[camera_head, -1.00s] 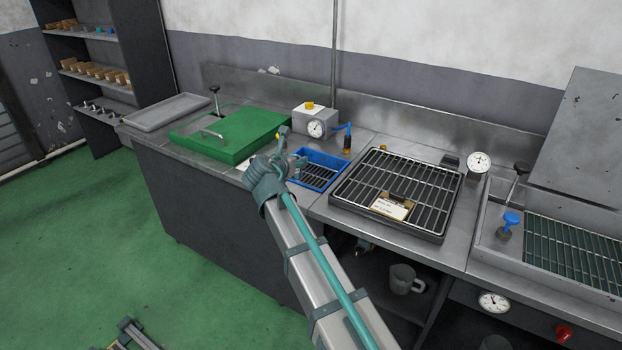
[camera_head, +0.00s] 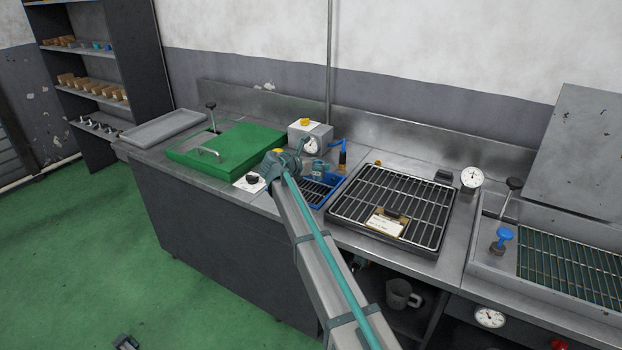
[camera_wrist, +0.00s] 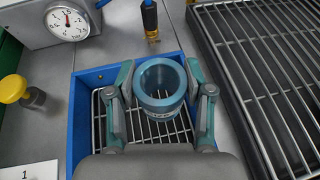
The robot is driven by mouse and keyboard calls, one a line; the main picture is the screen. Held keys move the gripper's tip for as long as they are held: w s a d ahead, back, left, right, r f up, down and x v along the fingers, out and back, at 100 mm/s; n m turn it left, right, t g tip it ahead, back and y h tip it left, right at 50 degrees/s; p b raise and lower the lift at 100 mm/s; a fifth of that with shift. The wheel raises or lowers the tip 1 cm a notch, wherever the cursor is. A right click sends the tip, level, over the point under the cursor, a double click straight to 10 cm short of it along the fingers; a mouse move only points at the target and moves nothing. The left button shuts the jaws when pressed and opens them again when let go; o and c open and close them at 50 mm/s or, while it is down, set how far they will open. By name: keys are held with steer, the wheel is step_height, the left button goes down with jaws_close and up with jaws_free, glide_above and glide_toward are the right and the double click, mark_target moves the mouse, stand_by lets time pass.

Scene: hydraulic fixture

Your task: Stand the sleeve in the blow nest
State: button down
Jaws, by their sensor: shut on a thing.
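The sleeve (camera_wrist: 160,104) is a short teal-blue ring with a wide opening, roughly upright in the wrist view. My gripper (camera_wrist: 160,76) is shut on it, one finger on each side. The sleeve is over the blue tray (camera_wrist: 82,128) with a wire grid floor, which I take as the blow nest. Whether the sleeve touches the grid cannot be told. In the head view my gripper (camera_head: 303,163) is over the tray's far left part, and my arm hides some of the blue tray (camera_head: 343,184).
A gauge box (camera_wrist: 62,22) stands behind left of the tray, and a blue-handled nozzle (camera_wrist: 150,18) behind it. A yellow knob (camera_wrist: 13,88) is at left. A black-framed rack (camera_head: 395,205) borders the right side. A green lid (camera_head: 225,148) lies further left.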

steer(key=w+f, duration=0.1)
steer(key=f, duration=0.1)
steer(key=w+a+f, duration=0.1)
steer(key=w, duration=0.1)
steer(key=w+a+f, duration=0.1)
steer(key=f, duration=0.1)
steer(key=shift+w+a+f+p, duration=0.25)
steer(key=shift+w+f+p, duration=0.05)
steer(key=shift+p, duration=0.1)
steer(key=shift+w+a+f+p, duration=0.15)
steer(key=shift+f+p, duration=0.35)
steer(key=shift+f, duration=1.25)
steer(key=shift+f, duration=0.1)
steer(key=shift+c, duration=2.2)
jaws_free()
steer(key=shift+f, duration=0.1)
steer(key=shift+r, duration=0.2)
steer(key=b+v, duration=0.1)
steer(key=v, duration=1.1)
steer(key=shift+b, duration=0.4)
